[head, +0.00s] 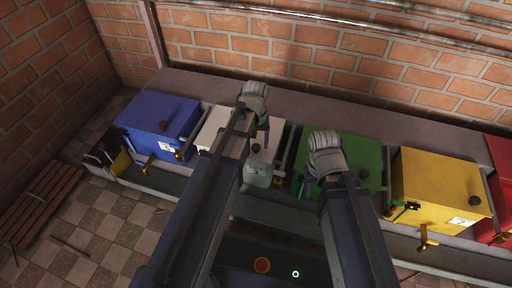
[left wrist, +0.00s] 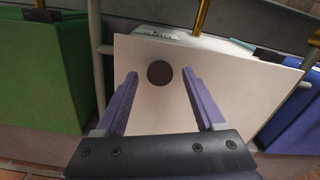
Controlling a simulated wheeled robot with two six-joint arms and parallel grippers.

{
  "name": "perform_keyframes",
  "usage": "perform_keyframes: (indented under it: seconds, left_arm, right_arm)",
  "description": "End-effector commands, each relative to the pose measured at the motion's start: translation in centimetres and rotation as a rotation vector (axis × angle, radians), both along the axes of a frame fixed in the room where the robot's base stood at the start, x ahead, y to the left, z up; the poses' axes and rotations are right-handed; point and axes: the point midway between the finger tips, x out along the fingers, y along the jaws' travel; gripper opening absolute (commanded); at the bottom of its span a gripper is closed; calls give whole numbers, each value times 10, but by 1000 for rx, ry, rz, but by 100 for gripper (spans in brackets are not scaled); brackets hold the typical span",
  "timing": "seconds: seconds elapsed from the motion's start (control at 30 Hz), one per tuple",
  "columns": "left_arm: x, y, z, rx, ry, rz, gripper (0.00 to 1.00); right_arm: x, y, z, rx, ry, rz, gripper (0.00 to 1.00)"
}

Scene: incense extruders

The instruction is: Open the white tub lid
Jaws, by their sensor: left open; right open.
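The white tub's lid (head: 212,128) is in the middle left of the head view, between the blue and green tubs, and looks closed. In the left wrist view the white lid (left wrist: 215,80) fills the middle, with a round dark knob (left wrist: 159,73) on it. My left gripper (head: 262,132) is over the lid's right side. Its purple fingers are open in the left wrist view (left wrist: 160,78), one on each side of the knob; I cannot tell if they touch it. My right gripper (head: 325,170) is over the green tub, its fingers mostly hidden by its wrist.
A blue tub (head: 158,122) stands left of the white one. A green tub (head: 365,155) and a yellow tub (head: 435,185) stand to the right, with a red one (head: 500,160) at the edge. Bars and brass handles stick out between tubs. A brick wall rises behind.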

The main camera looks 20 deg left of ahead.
Motion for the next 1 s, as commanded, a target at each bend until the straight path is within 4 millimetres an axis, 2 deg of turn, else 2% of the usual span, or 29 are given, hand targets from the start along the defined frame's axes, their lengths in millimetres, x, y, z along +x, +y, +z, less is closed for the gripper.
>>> perform_keyframes:
  seconds: [0.27,0.9,1.0]
  left_arm:
    - [0,0,-1,0,0,0,71]
    - [0,0,-1,0,0,0,0]
    - [0,0,-1,0,0,0,0]
  right_arm:
    - [0,0,-1,0,0,0,50]
    - [0,0,-1,0,0,0,50]
    - [0,0,-1,0,0,0,50]
